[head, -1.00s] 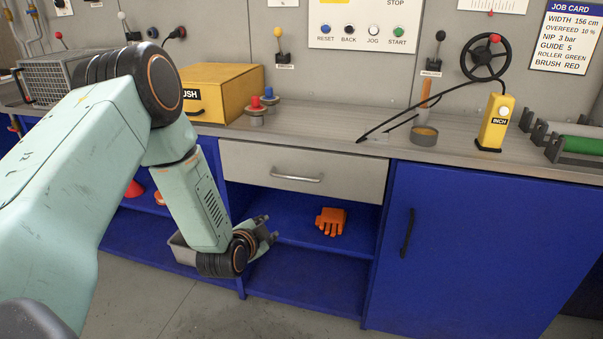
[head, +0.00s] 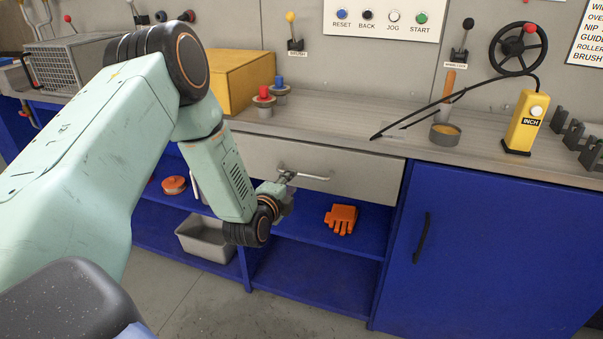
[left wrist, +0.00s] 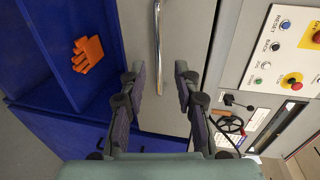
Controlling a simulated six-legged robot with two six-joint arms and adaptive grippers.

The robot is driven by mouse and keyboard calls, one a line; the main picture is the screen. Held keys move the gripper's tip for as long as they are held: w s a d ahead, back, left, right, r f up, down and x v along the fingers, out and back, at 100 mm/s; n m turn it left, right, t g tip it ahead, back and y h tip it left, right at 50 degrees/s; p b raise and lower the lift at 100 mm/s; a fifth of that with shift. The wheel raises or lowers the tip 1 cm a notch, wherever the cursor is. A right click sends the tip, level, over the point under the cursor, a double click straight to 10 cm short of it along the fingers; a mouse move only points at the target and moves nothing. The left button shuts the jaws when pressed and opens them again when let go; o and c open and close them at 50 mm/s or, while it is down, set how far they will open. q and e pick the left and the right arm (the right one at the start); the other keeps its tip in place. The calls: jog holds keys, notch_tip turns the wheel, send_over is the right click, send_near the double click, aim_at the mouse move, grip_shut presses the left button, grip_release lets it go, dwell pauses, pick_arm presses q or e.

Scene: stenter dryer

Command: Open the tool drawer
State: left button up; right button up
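The tool drawer (head: 362,178) is a light grey front under the worktop, and it looks shut. Its metal bar handle (head: 318,177) runs across the front; in the left wrist view the handle (left wrist: 157,45) stands upright in the picture. My left gripper (head: 286,182) is at the left end of the handle in the head view. In the left wrist view its two fingers (left wrist: 160,78) are spread, with the handle's end between or just ahead of the tips. I cannot tell whether they touch it. My right gripper is not in view.
The blue shelf below holds an orange glove (head: 341,219) and a grey bin (head: 207,238). A blue cabinet door (head: 480,250) is to the right. On the worktop are a yellow box (head: 240,80), red and blue knobbed pieces, a tin (head: 445,133) and a yellow INCH pendant (head: 525,122).

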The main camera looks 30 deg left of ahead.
aim_at(299, 174)
pick_arm(q)
jog(key=b+x, duration=0.2)
jog(key=x, duration=0.4)
jog(key=shift+w+f+b, duration=0.2)
jog(key=shift+b, duration=0.15)
jog(key=shift+w+a+f, duration=0.1)
jog(key=shift+w+a, duration=0.2)
jog(key=shift+w, duration=0.35)
jog(key=shift+c, duration=0.2)
jog(key=shift+c, duration=0.8)
grip_shut()
